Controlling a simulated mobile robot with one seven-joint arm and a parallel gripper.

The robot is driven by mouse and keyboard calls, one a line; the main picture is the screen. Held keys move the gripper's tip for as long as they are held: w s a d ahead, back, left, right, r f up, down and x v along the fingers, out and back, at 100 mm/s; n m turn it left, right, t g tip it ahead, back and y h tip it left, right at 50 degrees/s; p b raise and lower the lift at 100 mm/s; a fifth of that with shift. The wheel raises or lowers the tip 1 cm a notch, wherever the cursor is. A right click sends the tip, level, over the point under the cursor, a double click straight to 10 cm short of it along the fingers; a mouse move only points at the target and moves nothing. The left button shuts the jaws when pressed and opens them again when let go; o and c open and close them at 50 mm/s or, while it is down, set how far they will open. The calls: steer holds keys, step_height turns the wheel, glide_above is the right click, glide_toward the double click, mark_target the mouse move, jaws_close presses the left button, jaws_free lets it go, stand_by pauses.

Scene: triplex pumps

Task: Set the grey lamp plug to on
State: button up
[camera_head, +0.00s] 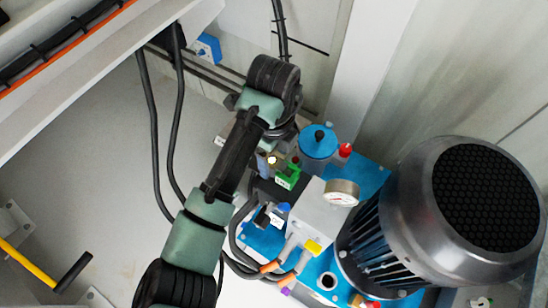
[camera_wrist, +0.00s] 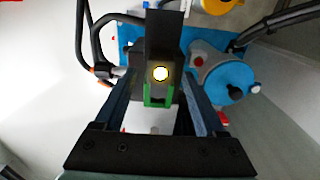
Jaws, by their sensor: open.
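The lamp plug with a lit, pale yellow round lamp (camera_wrist: 160,73) shows between my fingers in the wrist view. Its body looks dark grey to black. In the head view the lit lamp (camera_head: 272,160) is just right of my forearm, which partly hides the plug. My gripper (camera_wrist: 158,84) is open, one finger on each side of the lamp plug and a green plug (camera_wrist: 152,98). I cannot tell whether the fingers touch either plug. In the head view my fingers are mostly hidden by my arm. The green plug (camera_head: 288,177) sits right beside the lamp plug there.
A blue round cap (camera_head: 318,141) and red knob (camera_head: 345,150) stand close on the right. A gauge (camera_head: 342,192) and large motor (camera_head: 450,215) fill the right side. Black hoses (camera_head: 160,130) hang at left. A blue plug with dark parts (camera_head: 272,214) is nearer.

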mark_target(274, 162)
step_height(274, 162, up, 10)
steer(key=p, duration=0.3)
steer(key=shift+r, duration=0.25)
